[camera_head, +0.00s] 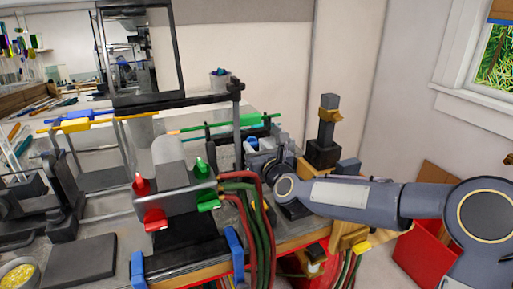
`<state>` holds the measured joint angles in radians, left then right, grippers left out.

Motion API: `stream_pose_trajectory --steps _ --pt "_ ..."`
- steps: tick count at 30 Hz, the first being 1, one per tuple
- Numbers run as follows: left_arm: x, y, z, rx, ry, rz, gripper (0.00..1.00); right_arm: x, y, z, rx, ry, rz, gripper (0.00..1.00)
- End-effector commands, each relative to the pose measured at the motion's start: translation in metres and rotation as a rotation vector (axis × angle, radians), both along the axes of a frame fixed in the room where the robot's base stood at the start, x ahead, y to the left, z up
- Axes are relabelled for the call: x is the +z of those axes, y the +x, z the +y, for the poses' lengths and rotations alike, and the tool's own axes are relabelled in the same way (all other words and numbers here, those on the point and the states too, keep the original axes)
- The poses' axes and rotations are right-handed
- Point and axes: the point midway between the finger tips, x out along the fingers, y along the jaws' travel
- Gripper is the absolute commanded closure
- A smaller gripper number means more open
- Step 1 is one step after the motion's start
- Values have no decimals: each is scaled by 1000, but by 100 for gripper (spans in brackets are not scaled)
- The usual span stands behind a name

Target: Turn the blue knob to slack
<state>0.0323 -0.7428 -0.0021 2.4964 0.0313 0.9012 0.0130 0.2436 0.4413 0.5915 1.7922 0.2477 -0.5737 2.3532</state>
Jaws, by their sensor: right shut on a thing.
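A blue knob (252,142) shows in the head view, just beyond the fingers of my right gripper, and is partly hidden by them. My right gripper (258,154) is shut on it, as far as the small view shows. My right arm reaches in from the right, and its wrist covers part of the knob's mount. The knob's turn angle cannot be read. My left gripper is not in view.
A grey valve block (178,201) with red and green handles stands left of my right wrist. Red and green hoses (262,235) hang in front. A dark post (327,120) stands behind the arm. A red bin (424,255) is below right.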

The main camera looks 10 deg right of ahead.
Motion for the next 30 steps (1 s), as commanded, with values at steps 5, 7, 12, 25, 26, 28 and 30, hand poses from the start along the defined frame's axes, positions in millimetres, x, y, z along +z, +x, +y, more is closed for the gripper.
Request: stream_pose_trajectory --steps 5,7,12,25,26,28,30 --pt "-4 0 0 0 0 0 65 -1 0 0 0 -18 -3 93" --pt "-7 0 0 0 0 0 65 -2 0 0 1 -38 -8 93" --pt "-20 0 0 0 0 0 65 -3 0 1 1 -122 -27 93" --pt "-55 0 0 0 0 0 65 -3 -1 3 1 -496 -101 93" --pt "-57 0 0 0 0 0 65 -3 -1 3 1 -523 -106 93" --pt "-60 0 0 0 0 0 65 -3 -1 4 2 -590 -118 93" --pt "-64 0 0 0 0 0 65 -3 -1 4 2 -655 -131 93"
